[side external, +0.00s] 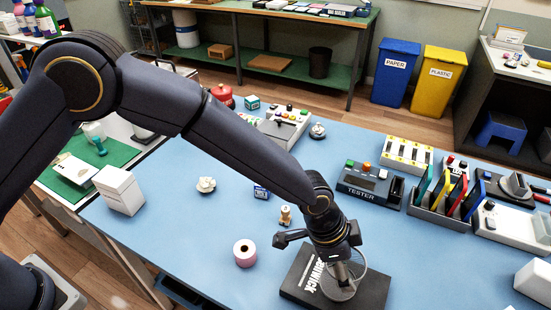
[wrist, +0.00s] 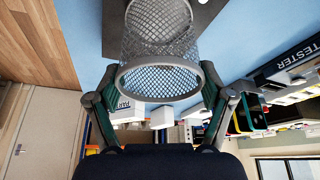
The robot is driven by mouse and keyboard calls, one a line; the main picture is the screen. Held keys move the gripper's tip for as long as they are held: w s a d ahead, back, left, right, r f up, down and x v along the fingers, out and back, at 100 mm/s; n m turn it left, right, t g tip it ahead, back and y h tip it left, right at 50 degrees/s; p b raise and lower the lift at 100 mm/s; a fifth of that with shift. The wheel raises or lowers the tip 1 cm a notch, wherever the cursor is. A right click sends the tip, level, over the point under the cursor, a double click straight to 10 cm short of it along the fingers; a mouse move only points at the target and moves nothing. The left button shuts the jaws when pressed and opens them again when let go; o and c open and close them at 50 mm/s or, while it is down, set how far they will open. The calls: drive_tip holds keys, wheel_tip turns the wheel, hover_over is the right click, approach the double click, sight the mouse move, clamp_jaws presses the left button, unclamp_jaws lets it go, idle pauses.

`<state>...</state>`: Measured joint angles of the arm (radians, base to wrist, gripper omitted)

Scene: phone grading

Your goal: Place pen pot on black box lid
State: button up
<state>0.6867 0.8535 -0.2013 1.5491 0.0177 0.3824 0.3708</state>
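The pen pot is a silver wire-mesh cup. In the wrist view the pen pot (wrist: 160,45) fills the top middle, its open rim towards me. My gripper (wrist: 160,72) has one finger on each side of the pot, against it near the rim. In the side external view my gripper (side external: 336,252) points down over the black box, with the pot (side external: 341,286) below it, partly hidden. The black box (side external: 376,293) lies flat at the table's front, white lettering on its lid. The pot is over the lid; I cannot tell whether its base touches it.
A pink-and-white roll (side external: 244,254) and a small wooden figure (side external: 285,215) stand left of the box. A tester (side external: 370,185) and a rack of coloured slabs (side external: 449,198) are behind to the right. The blue table (side external: 190,235) is clear at the front left.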

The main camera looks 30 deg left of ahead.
drive_tip(key=o, duration=0.3)
drive_tip(key=shift+o, duration=0.2)
drive_tip(key=v, duration=1.2)
drive_tip(key=a+r+n+t+y, duration=0.1)
drive_tip(key=a+r+n, duration=0.1)
drive_tip(key=a+r, duration=0.5)
drive_tip(key=a+r+n+t, duration=0.1)
drive_tip(key=a+r+n, duration=0.2)
drive_tip(key=a, duration=0.8)
drive_tip(key=s+a+r+n+t+y, duration=0.1)
drive_tip(key=s+a+n, duration=0.3)
drive_tip(key=s+a, duration=0.3)
drive_tip(key=s+a+r+n+t+y, duration=0.1)
drive_tip(key=s+a+n, duration=0.3)
drive_tip(key=a, duration=1)
drive_tip(key=s+r+y, duration=0.1)
drive_tip(key=s, duration=0.2)
drive_tip(key=shift+s+n, duration=0.2)
drive_tip(key=shift+n, duration=0.1)
